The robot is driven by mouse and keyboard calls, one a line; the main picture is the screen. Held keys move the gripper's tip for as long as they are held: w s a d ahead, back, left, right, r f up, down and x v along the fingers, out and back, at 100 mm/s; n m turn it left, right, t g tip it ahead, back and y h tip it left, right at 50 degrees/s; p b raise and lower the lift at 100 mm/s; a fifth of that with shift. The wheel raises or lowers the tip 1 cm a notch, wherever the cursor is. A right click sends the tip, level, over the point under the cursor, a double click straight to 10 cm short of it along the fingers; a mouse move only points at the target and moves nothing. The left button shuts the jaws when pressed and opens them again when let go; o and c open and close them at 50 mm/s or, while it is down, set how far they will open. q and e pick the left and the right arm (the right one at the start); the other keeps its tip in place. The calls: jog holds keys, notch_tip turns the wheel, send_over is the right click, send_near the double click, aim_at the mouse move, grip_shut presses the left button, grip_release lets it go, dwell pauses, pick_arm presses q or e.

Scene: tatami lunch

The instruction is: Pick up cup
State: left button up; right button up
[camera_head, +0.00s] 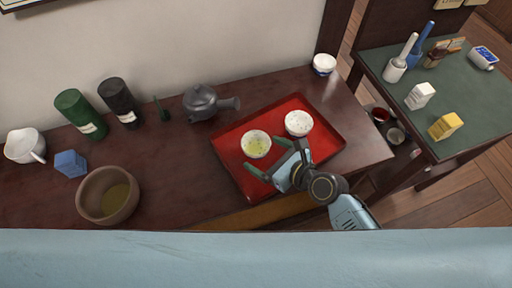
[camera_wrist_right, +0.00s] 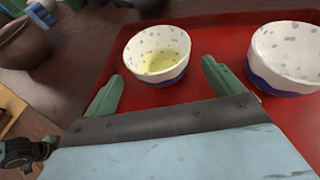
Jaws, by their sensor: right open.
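A white cup with blue spots and yellow-green liquid (camera_head: 256,144) stands upright on the red tray (camera_head: 232,165). It also shows in the right wrist view (camera_wrist_right: 157,54). A second spotted cup (camera_head: 298,123) stands on the tray to its right; it shows at the right edge of the right wrist view (camera_wrist_right: 288,55), and looks empty. My right gripper (camera_head: 267,157) is open over the tray. Its green fingertips (camera_wrist_right: 162,78) are apart, with the filled cup ahead of and between them, and nothing is held. Whether a finger touches the cup is unclear. My left gripper is not in view.
A grey teapot (camera_head: 201,102) stands behind the tray. A brown bowl (camera_head: 108,195), blue box (camera_head: 70,163), canisters (camera_head: 80,113) and white pitcher (camera_head: 25,146) are at the left. A small white cup (camera_head: 324,64) stands at the back right. A green-topped side table (camera_head: 455,100) is at the right.

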aim_at(250, 144)
jog(key=b+x, duration=0.1)
jog(key=x, duration=0.4)
jog(key=shift+w+r, duration=0.1)
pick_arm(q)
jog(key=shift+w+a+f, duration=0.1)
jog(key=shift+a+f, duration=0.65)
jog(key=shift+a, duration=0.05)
pick_arm(e)
jog(key=c, duration=1.1)
